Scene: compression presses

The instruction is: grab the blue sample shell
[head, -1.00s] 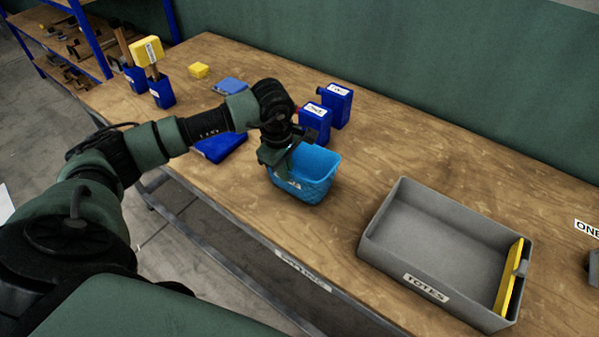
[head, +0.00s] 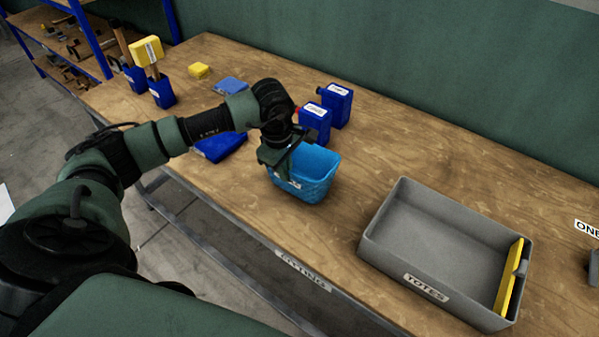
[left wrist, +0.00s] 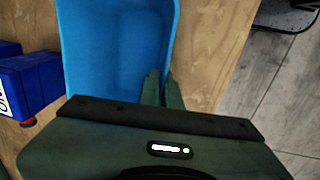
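The blue sample shell (head: 316,178) is a light blue, open-topped bin standing on the wooden bench in the head view. My left gripper (head: 283,172) is at its near left wall, pointing down. In the left wrist view the shell (left wrist: 110,45) fills the upper left, and the two green fingertips (left wrist: 162,86) are close together, one on each side of its wall. The left gripper looks shut on that wall. The shell's near left rim is partly hidden by the gripper. My right gripper is in neither view.
A grey tote (head: 384,242) with a yellow piece inside stands to the right. Dark blue containers (head: 314,124) stand close behind the shell. A dark blue piece (head: 222,148) lies to its left behind my arm. The bench (head: 440,155) is clear behind the tote.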

